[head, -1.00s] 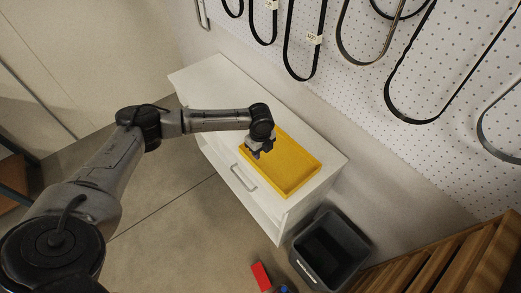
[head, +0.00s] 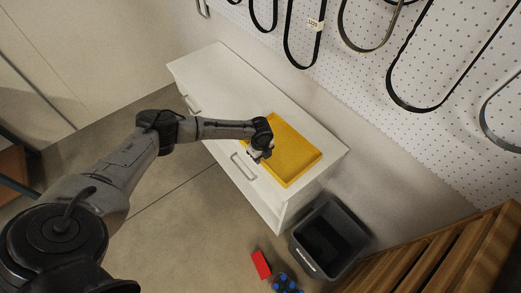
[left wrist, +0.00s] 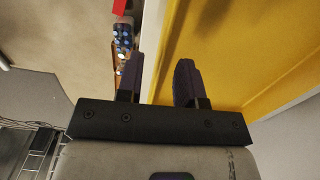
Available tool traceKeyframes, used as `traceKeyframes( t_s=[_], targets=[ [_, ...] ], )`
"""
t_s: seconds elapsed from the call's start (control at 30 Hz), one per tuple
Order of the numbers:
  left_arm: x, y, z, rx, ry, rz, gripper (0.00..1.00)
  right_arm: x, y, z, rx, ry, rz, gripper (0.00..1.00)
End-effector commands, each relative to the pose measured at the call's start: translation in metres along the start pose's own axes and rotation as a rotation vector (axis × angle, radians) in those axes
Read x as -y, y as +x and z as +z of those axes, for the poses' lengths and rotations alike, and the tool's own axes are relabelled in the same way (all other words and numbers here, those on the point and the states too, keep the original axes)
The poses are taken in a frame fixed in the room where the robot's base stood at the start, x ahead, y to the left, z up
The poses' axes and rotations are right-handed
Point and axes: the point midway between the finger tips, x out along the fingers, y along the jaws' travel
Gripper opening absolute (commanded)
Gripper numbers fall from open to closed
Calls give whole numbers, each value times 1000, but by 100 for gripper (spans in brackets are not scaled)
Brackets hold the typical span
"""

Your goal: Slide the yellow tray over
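The yellow tray (head: 296,157) lies on top of the white cabinet (head: 215,70), near its right end. It is shallow with a low rim, and no contents show. My left gripper (head: 261,155) is at the tray's near left side, by the cabinet's front edge. In the left wrist view my gripper (left wrist: 161,72) has its two fingers apart, one over the yellow tray (left wrist: 235,50) and one outside its edge. The tray's side lies between them in that picture. I cannot tell whether the fingers touch it. My right gripper is not in view.
A dark grey bin (head: 327,240) stands on the floor at the cabinet's right end. A red box (head: 261,265) and blue-topped items (head: 284,283) are nearby. Slatted wood (head: 440,260) is at lower right. A pegboard with hanging belts (head: 420,60) is behind. The cabinet top left of the tray is clear.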

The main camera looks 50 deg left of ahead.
Motion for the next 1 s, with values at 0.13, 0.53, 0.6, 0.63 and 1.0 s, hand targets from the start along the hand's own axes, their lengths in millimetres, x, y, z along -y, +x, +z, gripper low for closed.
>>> traceKeyframes(
  t_s=[0.13,0.53,0.6,0.63,1.0],
  targets=[
    [0,14,0,0,-1,1,34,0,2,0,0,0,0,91],
    [0,24,0,0,0,0,34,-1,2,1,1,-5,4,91],
    [0,24,0,0,0,0,34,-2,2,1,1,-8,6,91],
    [0,24,0,0,0,0,34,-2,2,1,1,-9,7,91],
    [0,24,0,0,0,0,3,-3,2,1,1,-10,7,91]
  ],
)
